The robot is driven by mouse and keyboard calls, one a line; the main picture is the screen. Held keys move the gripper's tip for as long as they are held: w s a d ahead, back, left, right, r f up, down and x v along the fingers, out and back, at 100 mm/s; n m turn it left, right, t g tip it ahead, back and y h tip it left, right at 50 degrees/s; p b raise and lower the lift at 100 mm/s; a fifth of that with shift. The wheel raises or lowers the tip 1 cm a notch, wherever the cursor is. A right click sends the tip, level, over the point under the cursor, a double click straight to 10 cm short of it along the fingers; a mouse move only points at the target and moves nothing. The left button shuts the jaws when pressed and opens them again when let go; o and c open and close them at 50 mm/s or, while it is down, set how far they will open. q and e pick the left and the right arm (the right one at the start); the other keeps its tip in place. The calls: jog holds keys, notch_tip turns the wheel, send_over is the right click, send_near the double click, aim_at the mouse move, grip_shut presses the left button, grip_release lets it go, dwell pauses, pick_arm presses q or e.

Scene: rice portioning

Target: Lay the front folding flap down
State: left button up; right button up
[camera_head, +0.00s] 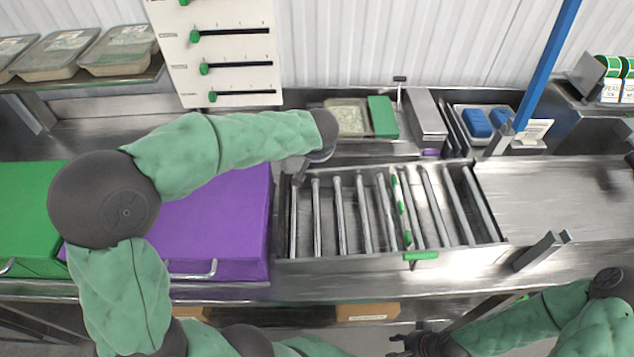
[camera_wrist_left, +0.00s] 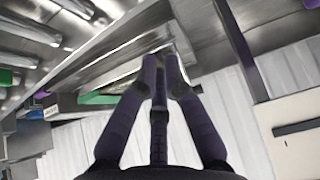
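My right gripper (camera_head: 396,344) is low at the front, below the bench edge, and looks open and empty.
A purple lid (camera_head: 220,225) and a green lid (camera_head: 30,200) lie left of the rollers. A blue post (camera_head: 548,65) rises behind the bed's right end. A slider panel (camera_head: 225,20) stands at the back. The metal surface (camera_head: 570,200) on the right is clear.

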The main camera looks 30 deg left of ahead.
pick_arm(q)
jog(key=shift+s+d+f+b, duration=0.15)
jog(key=shift+s+d+b, duration=0.4)
jog(key=shift+s, duration=0.35)
jog(key=shift+s+d+f+b, duration=0.1)
jog(key=shift+s+d+b, duration=0.5)
jog(key=shift+s, duration=0.35)
jog(key=shift+s+d+f+b, duration=0.15)
jog(key=shift+s+d+b, duration=0.4)
jog(key=shift+s, duration=0.35)
jog(key=shift+s+d+f+b, duration=0.1)
jog(key=shift+s+d+b, duration=0.25)
jog(key=shift+s, duration=0.3)
jog(key=shift+s+d+f+b, duration=0.1)
jog(key=shift+s+d+b, duration=0.2)
jog(key=shift+s, duration=0.35)
jog(key=shift+d, duration=0.15)
